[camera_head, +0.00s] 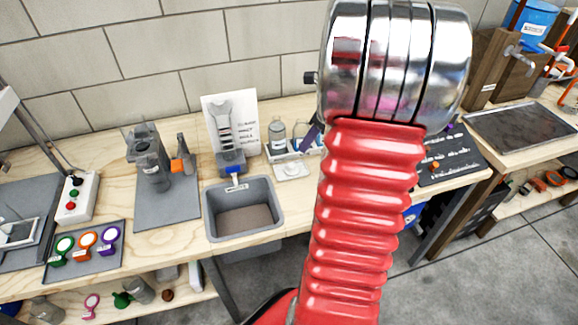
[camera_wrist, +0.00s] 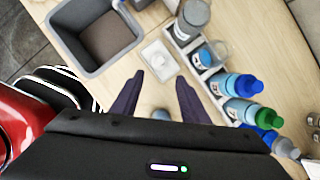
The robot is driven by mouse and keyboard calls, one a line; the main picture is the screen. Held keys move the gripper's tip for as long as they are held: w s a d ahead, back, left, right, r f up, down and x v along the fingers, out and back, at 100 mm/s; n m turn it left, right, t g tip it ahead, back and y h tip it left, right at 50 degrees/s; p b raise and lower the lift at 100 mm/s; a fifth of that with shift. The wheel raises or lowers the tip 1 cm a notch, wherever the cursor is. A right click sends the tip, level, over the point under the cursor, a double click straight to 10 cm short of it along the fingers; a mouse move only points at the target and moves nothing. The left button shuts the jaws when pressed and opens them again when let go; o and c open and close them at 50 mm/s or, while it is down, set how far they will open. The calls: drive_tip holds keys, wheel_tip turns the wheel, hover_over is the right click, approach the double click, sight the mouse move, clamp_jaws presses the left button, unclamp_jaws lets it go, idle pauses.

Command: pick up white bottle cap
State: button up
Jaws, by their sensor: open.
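My gripper (camera_wrist: 160,77) is open, its two dark purple fingers spread apart with nothing between the tips. A small white square dish (camera_wrist: 160,60) lies on the bench just beyond the fingertips. It also shows in the head view (camera_head: 292,170), left of my red arm. A small pale round shape sits in it, perhaps the white bottle cap, but it is too small to be sure. A small grey-blue round thing (camera_wrist: 161,114) shows between the finger bases; I cannot tell what it is. In the head view my arm hides most of my gripper.
A grey bin (camera_wrist: 97,37) stands left of the dish. A white rack (camera_wrist: 193,60) with a grey-capped clear bottle (camera_wrist: 192,18) is close on the right. Several blue- and green-capped bottles (camera_wrist: 242,85) stand further right. Bare wood lies around the dish.

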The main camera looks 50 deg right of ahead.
idle(0.3)
hover_over(292, 165)
drive_tip(key=s, duration=0.3)
drive_tip(key=f, duration=0.8)
drive_tip(key=shift+w+d, duration=0.25)
drive_tip(key=shift+d, duration=0.1)
drive_tip(key=shift+x, duration=2.6)
drive_tip(key=shift+s, duration=0.1)
drive_tip(key=shift+c, duration=0.3)
clamp_jaws()
